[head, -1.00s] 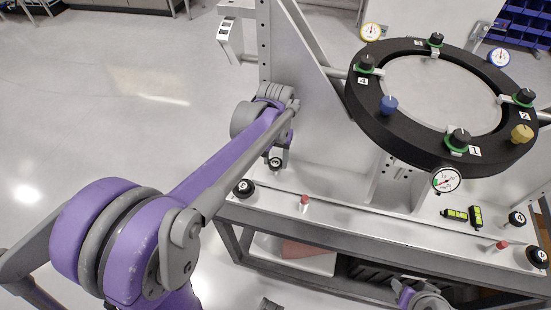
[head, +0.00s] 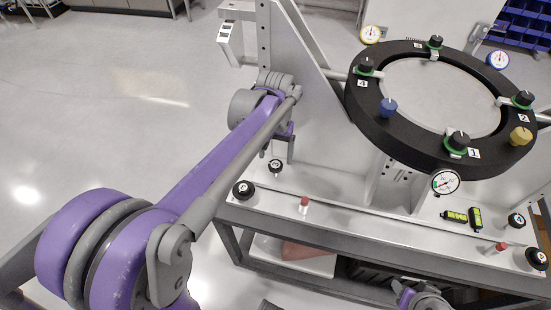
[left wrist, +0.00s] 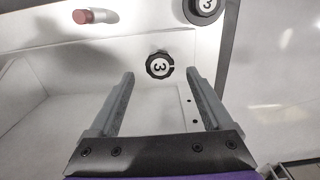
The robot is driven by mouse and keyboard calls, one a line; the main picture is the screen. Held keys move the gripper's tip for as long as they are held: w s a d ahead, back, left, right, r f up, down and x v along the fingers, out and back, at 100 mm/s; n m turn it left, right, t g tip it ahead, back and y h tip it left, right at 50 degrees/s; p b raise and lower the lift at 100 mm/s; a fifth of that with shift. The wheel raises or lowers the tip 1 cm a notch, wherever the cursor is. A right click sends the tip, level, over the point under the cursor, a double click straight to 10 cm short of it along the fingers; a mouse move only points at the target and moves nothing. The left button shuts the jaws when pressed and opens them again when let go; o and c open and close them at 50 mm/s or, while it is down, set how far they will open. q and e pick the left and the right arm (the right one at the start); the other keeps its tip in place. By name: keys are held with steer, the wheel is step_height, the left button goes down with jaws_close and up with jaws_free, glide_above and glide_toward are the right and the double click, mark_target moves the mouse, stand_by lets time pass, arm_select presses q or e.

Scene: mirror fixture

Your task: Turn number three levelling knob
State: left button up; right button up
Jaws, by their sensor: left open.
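Two black knobs stand at the left end of the fixture's base plate. The inner one (head: 275,166) is marked 3 and shows in the left wrist view (left wrist: 160,65). My left gripper (left wrist: 160,76) is open and empty. In the wrist picture the inner knob appears between and just beyond its fingertips, touching neither.
A red-capped post (head: 304,204) stands on the base plate's front strip. The upright plate (head: 315,115) rises beside my left gripper. A black ring (head: 400,135) with knobs and dial gauges is at right. Yellow-green levels (head: 455,215) lie at the front right.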

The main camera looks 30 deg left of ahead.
mark_target(276, 165)
arm_select(q)
step_height(276, 165, up, 7)
steer(key=shift+r, duration=0.15)
stand_by(0.5)
steer(key=s+d+f+m+t, duration=0.1)
steer(key=s+d+f+t, duration=0.1)
steer(key=s+f, duration=0.3)
steer(key=s+d+f+m+t, duration=0.1)
steer(key=s+d+f+t, duration=0.2)
steer(key=s, duration=0.7)
step_height(276, 165, down, 3)
steer(key=shift+s+d+r+m+p, duration=0.15)
steer(key=shift+s+d+m+p, duration=0.25)
steer(key=shift+d, duration=0.65)
